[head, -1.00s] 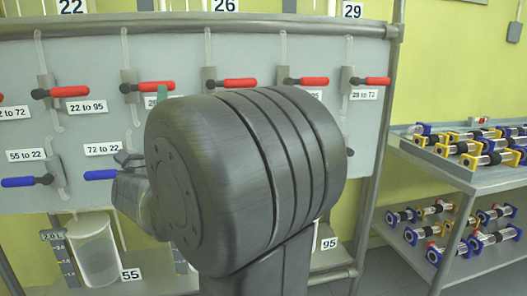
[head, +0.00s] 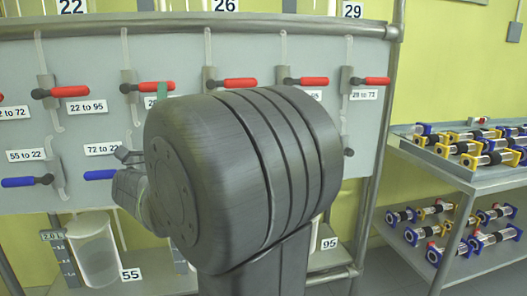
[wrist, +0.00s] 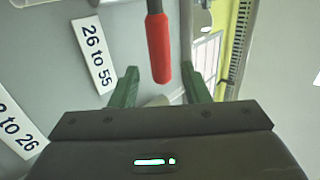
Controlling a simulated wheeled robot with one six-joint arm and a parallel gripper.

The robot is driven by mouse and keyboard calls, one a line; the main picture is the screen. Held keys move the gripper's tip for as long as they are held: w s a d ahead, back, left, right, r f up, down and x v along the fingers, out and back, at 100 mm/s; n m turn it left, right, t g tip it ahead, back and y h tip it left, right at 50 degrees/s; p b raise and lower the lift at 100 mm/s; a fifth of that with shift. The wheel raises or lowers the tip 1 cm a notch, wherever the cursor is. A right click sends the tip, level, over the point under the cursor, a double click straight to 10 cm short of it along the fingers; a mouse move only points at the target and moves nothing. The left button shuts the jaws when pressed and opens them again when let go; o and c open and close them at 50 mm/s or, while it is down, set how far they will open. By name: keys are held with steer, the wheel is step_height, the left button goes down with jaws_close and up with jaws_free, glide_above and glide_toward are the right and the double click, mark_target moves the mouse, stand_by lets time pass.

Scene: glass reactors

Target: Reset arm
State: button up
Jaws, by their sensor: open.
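My gripper (wrist: 160,88) is open, with its two green fingers apart in the wrist view. A red valve handle (wrist: 159,50) reaches down between the fingertips in that view; I cannot tell whether they touch it. A label reading "26 to 55" (wrist: 96,54) is on the grey panel to the left of the handle. In the head view my dark arm link hides most of the gripper. One green finger (head: 162,91) shows just above the link, at the right end of a red handle (head: 146,87).
The grey panel (head: 100,60) carries a row of red handles above and blue handles (head: 27,182) below. A container (head: 95,250) stands under it at the lower left. A metal cart (head: 440,177) with several glass reactors is on the right.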

steer(key=p+x, duration=0.1)
steer(key=x, duration=0.3)
steer(key=shift+w+r, duration=0.15)
steer(key=shift+r, duration=0.25)
steer(key=shift+d+r+n+g+y+p, duration=0.1)
steer(key=shift+r+n+g+y+p, duration=0.1)
steer(key=shift+n+y+p, duration=0.35)
steer(key=shift+r+n+g+y+p, duration=0.1)
steer(key=shift+n+g+y+p, duration=0.15)
steer(key=shift+n+y, duration=0.35)
steer(key=shift+r+n+g+y+p, duration=0.15)
steer(key=shift+n+g+y+p, duration=0.3)
steer(key=shift+n+y+p, duration=0.5)
steer(key=shift+n, duration=0.4)
